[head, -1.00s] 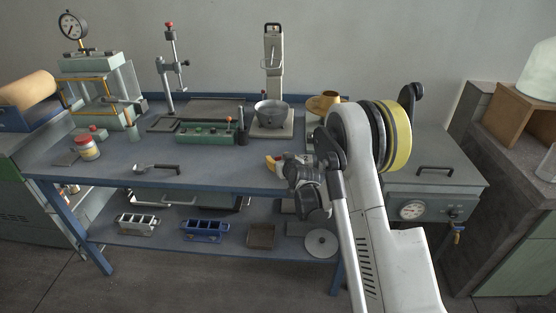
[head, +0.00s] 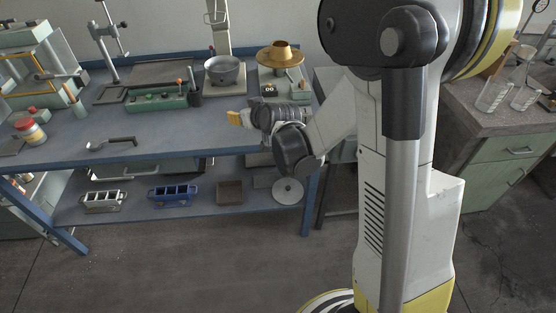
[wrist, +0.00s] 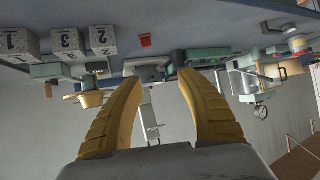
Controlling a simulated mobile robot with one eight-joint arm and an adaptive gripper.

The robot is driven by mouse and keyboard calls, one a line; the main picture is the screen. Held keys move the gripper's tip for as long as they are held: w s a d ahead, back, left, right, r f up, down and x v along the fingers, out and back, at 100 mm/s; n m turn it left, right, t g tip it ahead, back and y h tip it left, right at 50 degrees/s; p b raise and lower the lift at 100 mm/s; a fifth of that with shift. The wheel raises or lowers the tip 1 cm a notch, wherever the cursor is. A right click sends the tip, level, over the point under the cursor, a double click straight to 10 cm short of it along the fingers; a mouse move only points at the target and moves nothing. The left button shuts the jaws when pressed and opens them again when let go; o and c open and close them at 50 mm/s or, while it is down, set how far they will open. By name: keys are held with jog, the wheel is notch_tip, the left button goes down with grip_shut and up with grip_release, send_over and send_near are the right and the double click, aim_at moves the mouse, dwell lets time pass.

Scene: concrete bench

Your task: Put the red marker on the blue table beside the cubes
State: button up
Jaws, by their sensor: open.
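My gripper (head: 235,118) is over the right part of the blue table (head: 165,137), its yellow fingers pointing left. In the wrist view, which looks upside down, my gripper (wrist: 158,74) is open with nothing between its fingers. Three grey numbered cubes, 1 (wrist: 18,42), 3 (wrist: 67,42) and 2 (wrist: 102,38), stand in a row on the tabletop at upper left there. A small red thing (wrist: 145,41) lies on the table beside cube 2, apart from the fingers; I cannot tell surely that it is the red marker. I cannot make out the cubes in the head view.
A scale with a brass pan (head: 281,55), a grey bowl (head: 227,70) and a green box (head: 160,98) stand along the back. A black-handled scoop (head: 112,143) and a red-lidded jar (head: 30,130) are at left. The front middle of the tabletop is clear.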

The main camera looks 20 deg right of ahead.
jog(key=s+a+r+g, duration=0.1)
jog(key=s+r, duration=0.3)
jog(key=s, duration=0.3)
jog(key=s+a+r+g, duration=0.15)
jog(key=s+r, duration=0.25)
jog(key=s, duration=0.4)
jog(key=s+d+m+g+h, duration=0.1)
jog(key=s+g, duration=0.1)
jog(key=s, duration=1.4)
jog(key=shift+d+f, duration=0.25)
jog(key=shift+f, duration=0.2)
jog(key=shift+g, duration=0.25)
